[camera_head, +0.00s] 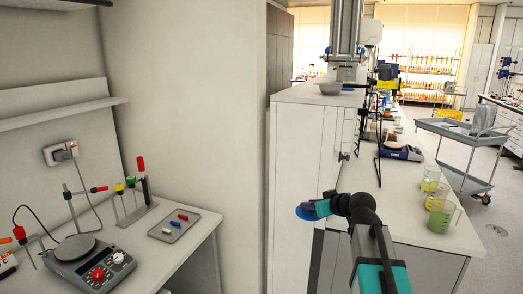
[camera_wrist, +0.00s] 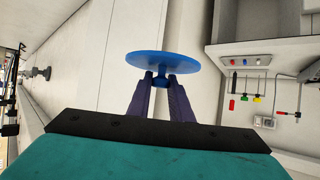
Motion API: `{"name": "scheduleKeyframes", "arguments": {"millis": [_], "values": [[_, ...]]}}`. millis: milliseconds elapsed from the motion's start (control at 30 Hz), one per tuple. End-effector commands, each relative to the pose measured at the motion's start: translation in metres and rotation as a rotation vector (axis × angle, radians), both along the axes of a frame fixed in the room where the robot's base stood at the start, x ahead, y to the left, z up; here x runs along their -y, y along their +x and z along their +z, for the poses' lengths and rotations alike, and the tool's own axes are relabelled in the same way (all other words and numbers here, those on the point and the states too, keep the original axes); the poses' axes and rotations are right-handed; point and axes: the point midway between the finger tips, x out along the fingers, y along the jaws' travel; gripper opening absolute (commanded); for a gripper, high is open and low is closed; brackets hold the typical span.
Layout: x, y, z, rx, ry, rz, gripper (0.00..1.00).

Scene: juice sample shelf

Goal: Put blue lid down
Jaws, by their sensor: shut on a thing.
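The blue lid (camera_wrist: 163,63) is a round disc with a small knob. My gripper (camera_wrist: 161,84) is shut on the knob in the wrist view, with the disc beyond the fingertips. In the head view the blue lid (camera_head: 306,212) shows as a small blue disc at the end of my gripper (camera_head: 322,207). It is held in the air in front of the white cabinet side, to the right of the left-hand bench. Nothing is seen under the lid. The jar or pot it belongs to cannot be made out.
The left bench (camera_head: 138,262) carries a hotplate (camera_head: 90,262), a stand with coloured clamps and a grey tray (camera_head: 174,226) with small coloured pieces. The right counter (camera_head: 411,228) holds beakers of yellow-green liquid (camera_head: 441,214). A grey trolley (camera_head: 457,131) stands farther back.

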Motion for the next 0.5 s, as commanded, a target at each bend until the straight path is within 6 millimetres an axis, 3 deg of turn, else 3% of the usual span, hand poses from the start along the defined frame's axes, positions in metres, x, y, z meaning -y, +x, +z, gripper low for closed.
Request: {"name": "scheduleKeyframes", "arguments": {"millis": [100, 233, 367, 500], "values": [[-0.025, -0.007, -0.003, 0.001, 0.0, -0.029, 0.0], [-0.042, -0.012, 0.0, 0.003, -0.001, -0.085, 0.0], [-0.042, -0.014, 0.004, 0.002, -0.001, -0.155, 0.0], [-0.029, -0.016, 0.011, 0.003, 0.0, -0.245, 0.0]]}}
